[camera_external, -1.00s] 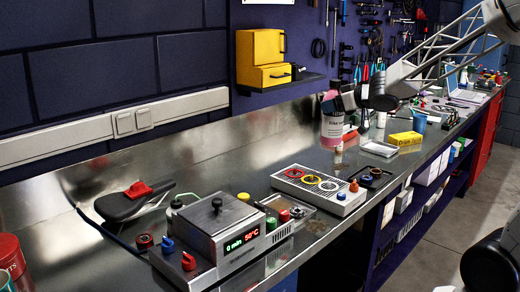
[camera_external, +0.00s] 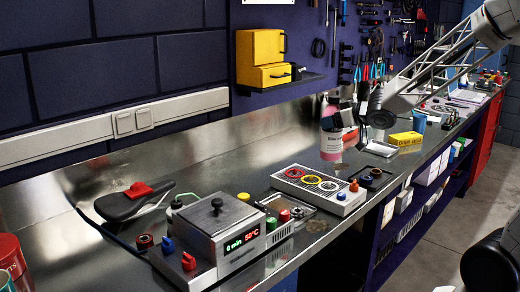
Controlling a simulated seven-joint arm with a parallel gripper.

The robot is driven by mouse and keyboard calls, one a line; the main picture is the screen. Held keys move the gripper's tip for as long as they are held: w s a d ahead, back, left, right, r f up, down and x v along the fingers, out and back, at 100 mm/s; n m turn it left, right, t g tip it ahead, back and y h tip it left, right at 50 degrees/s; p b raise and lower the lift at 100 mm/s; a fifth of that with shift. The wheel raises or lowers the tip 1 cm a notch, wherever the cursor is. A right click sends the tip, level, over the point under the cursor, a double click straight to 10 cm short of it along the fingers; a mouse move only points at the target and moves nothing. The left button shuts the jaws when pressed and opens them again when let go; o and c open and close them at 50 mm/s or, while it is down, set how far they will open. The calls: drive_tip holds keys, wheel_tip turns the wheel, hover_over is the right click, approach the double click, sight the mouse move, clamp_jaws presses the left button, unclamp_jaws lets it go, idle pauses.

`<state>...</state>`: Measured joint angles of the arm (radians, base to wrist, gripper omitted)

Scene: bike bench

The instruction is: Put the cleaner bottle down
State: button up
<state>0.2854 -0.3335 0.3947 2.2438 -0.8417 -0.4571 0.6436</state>
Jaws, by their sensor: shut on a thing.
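The cleaner bottle (camera_external: 331,142) is a pink bottle with a white label, upright at the back middle of the metal bench. My gripper (camera_external: 334,105) is shut on its upper part, coming from the right. The bottle's base is at or very near the bench top (camera_external: 240,150); I cannot tell for sure whether it touches. The bottle's top is partly hidden by my gripper.
A tray with coloured rings (camera_external: 318,187) lies in front of the bottle. A yellow box (camera_external: 405,138) and a white tray (camera_external: 380,148) are to its right. A grey device with a red display (camera_external: 212,235) stands front left.

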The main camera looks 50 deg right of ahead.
sight(333, 140)
drive_tip(key=shift+f, duration=1.4)
drive_tip(key=shift+f, duration=2.2)
drive_tip(key=o, duration=1.3)
drive_tip(key=shift+s+r, duration=0.25)
drive_tip(key=shift+s, duration=0.1)
drive_tip(key=a+v, duration=0.1)
drive_tip(key=v, duration=1)
drive_tip(key=shift+d, duration=0.5)
